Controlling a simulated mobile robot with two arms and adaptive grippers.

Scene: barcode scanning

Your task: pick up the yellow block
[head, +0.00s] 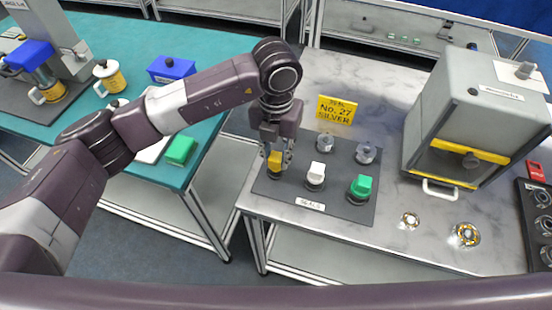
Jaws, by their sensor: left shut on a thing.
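The yellow block (274,161) stands at the left end of a dark mat (325,190) labelled "SEALS" on the marble-topped table. My left gripper (274,155) points down over it and is shut on it. The fingers partly cover the block, and I cannot tell whether it is clear of the mat. A white block (317,170) and a green block (361,184) stand to its right on the mat. My right gripper is not in view.
Two clear knobbed pieces stand at the back of the mat, before a yellow "No. 27 SILVER" sign (337,110). A grey machine (465,110) stands at the right. Two small shiny round parts lie in front of it. A teal table (215,125) is at the left.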

